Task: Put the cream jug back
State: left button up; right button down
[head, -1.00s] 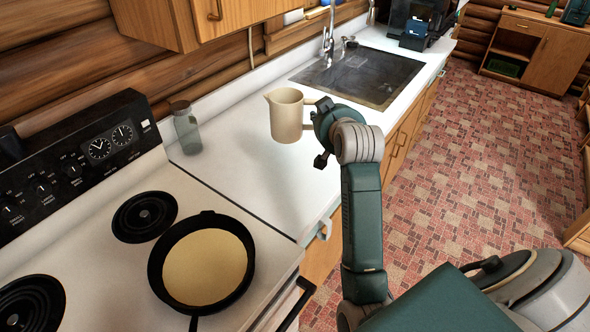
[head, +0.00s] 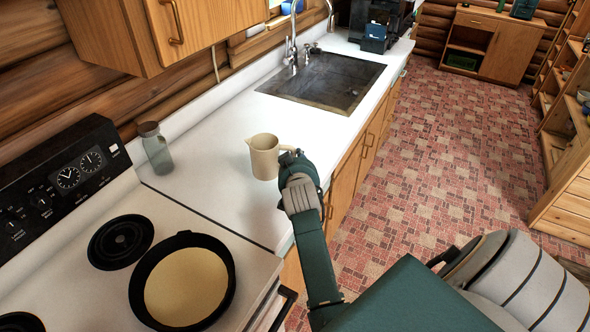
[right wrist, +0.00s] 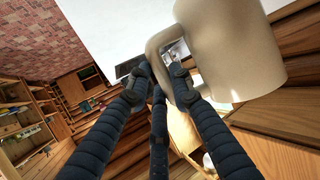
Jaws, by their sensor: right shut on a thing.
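The cream jug (head: 264,158) is beige, with its spout to the left and its handle to the right in the head view. It is upright at the white counter (head: 215,205), between the stove and the sink; I cannot tell whether its base touches the counter. My right gripper (head: 286,163) is shut on its handle, on the jug's right side. In the right wrist view the jug (right wrist: 245,55) is large at the upper right, and the dark fingers of my right gripper (right wrist: 158,82) are at its handle. My left gripper is not in view.
A glass bottle (head: 155,150) stands at the back of the counter, left of the jug. A pan (head: 183,280) with pale contents is on the stove (head: 70,270). The sink (head: 325,82) lies beyond the jug. The counter around the jug is clear.

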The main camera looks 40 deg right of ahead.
notch_tip(320, 180, down, 5)
jog(key=shift+r, duration=0.15)
jog(key=shift+f, duration=0.2)
jog(key=shift+f, duration=0.15)
jog(key=c, duration=1.5)
grip_release()
jog(key=shift+c, duration=0.2)
